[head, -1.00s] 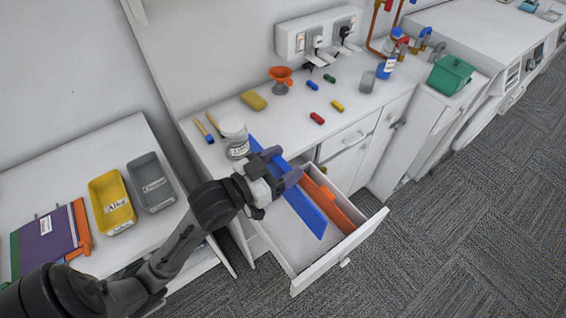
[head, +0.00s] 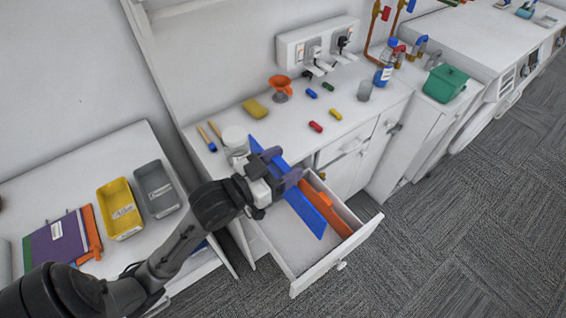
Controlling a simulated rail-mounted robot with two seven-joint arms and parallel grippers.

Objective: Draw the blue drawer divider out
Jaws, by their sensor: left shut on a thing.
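The blue drawer divider (head: 306,212) is a long flat blue panel, tilted along its length, with its far end above the counter's front edge and its near end over the open drawer (head: 283,242). My left gripper (head: 283,176) is shut on the divider near its middle and covers part of it. An orange divider (head: 330,206) stands in the drawer, just right of the blue one. I cannot tell whether the blue divider's lower edge touches the drawer floor. My right gripper is not in view.
On the counter (head: 350,124) are a white jar (head: 235,141), yellow sponge (head: 255,108), orange funnel (head: 281,86) and several small coloured blocks. A side table at left holds yellow (head: 119,210) and grey (head: 157,188) bins. Carpet is clear right of the drawer.

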